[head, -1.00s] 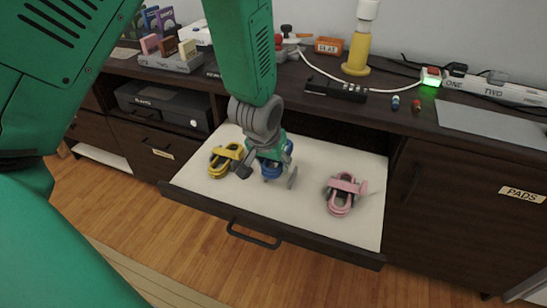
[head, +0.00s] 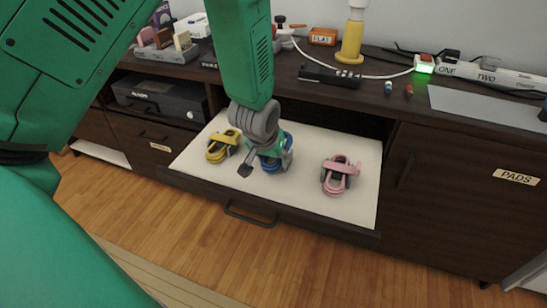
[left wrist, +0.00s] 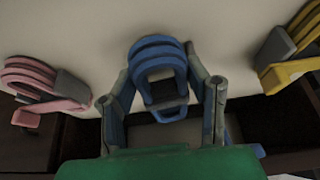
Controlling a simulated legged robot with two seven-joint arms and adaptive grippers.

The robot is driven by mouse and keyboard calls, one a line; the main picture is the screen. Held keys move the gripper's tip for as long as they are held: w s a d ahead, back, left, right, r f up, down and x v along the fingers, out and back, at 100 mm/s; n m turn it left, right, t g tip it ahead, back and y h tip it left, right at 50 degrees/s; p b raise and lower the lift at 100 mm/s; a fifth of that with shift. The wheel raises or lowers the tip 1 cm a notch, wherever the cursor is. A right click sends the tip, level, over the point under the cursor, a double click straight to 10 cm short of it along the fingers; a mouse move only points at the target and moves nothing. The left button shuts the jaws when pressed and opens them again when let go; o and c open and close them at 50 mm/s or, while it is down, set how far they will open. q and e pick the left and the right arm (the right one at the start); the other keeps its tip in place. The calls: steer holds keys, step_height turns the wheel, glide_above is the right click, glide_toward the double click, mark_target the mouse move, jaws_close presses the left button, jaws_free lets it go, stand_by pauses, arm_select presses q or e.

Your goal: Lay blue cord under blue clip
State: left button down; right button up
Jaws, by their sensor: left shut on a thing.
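A blue cord (head: 270,166) lies as a looped bundle in the open drawer (head: 310,205), between a yellow bundle and a pink one. My left gripper (head: 275,158) reaches down over the blue bundle and is shut on it. In the left wrist view the blue cord (left wrist: 158,58) is between the two fingers (left wrist: 160,82), with a dark grey band across its loops. A blue piece shows below the band; I cannot tell whether it is a clip or part of the cord. No separate blue clip is clear. My right gripper is not in view.
The yellow bundle (head: 222,147) lies left of the gripper and the pink bundle (head: 340,175) right of it. The drawer's front with its handle (head: 250,216) stands out below the dark cabinet top. A black strip (head: 330,77) and a white cable lie on the top.

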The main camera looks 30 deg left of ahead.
mark_target(270, 168)
arm_select(q)
steer(key=shift+s+d+f+g, duration=0.15)
steer(key=shift+s+f+g, duration=0.25)
steer(key=shift+s+f, duration=0.6)
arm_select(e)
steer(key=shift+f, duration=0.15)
arm_select(q)
steer(key=c, duration=1.1)
jaws_free()
steer(key=shift+f, duration=0.1)
steer(key=o, duration=0.4)
steer(key=shift+w+f, duration=0.1)
steer(key=shift+c, duration=0.2)
steer(key=shift+w+f, duration=0.2)
steer(key=shift+w, duration=0.15)
steer(key=shift+a+r, duration=0.1)
steer(key=shift+a, duration=0.1)
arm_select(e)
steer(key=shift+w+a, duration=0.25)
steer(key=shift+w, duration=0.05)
arm_select(q)
steer(key=shift+w+d+r, duration=0.1)
steer(key=shift+r, duration=0.05)
steer(key=shift+r, duration=0.1)
steer(key=shift+r, duration=0.25)
steer(key=v, duration=1.1)
